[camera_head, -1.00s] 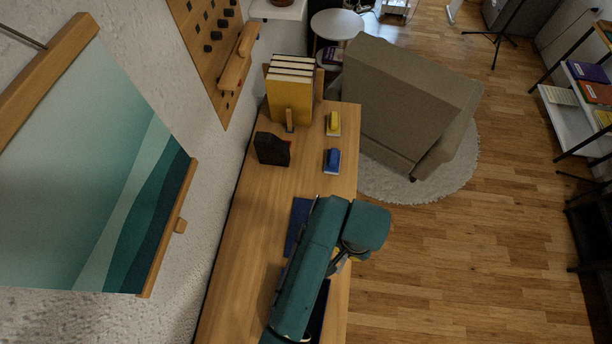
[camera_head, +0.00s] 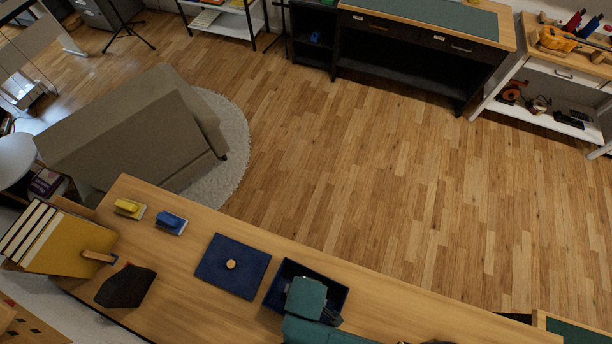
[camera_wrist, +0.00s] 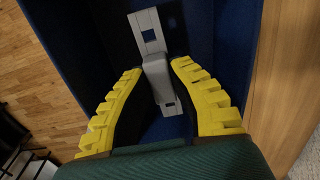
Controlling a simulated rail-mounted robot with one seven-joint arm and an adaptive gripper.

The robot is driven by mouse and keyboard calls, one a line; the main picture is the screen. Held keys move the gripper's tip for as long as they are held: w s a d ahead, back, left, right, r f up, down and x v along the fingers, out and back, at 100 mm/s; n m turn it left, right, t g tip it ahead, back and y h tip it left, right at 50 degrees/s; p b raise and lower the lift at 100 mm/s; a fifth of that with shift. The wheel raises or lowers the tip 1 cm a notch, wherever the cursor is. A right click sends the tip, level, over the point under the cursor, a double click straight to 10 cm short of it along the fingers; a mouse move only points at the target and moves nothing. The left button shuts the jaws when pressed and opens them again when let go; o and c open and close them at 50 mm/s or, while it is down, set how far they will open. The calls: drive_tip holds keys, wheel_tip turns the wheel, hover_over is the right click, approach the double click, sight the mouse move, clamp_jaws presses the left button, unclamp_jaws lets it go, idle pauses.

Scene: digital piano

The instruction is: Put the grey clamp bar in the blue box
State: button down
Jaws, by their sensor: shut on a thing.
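The grey clamp bar (camera_wrist: 157,72) is between the yellow fingers of my gripper (camera_wrist: 157,66) in the wrist view. The fingers are shut on its middle part. A flat slotted end of the bar shows beyond the fingertips. Behind it are the dark blue inner walls of the blue box (camera_wrist: 226,35), so the bar is over or inside the box; I cannot tell whether it touches the bottom. In the head view the open blue box (camera_head: 284,268) sits on the wooden table, with my teal wrist over it hiding the fingers and bar.
A flat blue panel with a wooden knob (camera_head: 231,264) lies left of the box. A blue block (camera_head: 171,221), a yellow block (camera_head: 129,208), a dark block (camera_head: 125,286) and yellow books (camera_head: 65,248) stand farther left. The table (camera_head: 400,300) is bare right of the box.

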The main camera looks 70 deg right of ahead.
drive_tip(key=shift+f, duration=1.85)
drive_tip(key=c, duration=1.1)
unclamp_jaws()
drive_tip(key=shift+f, duration=0.1)
drive_tip(key=shift+o, duration=0.2)
wheel_tip(320, 180, up, 12)
drive_tip(key=shift+r+p, duration=0.15)
drive_tip(key=shift+p, duration=0.5)
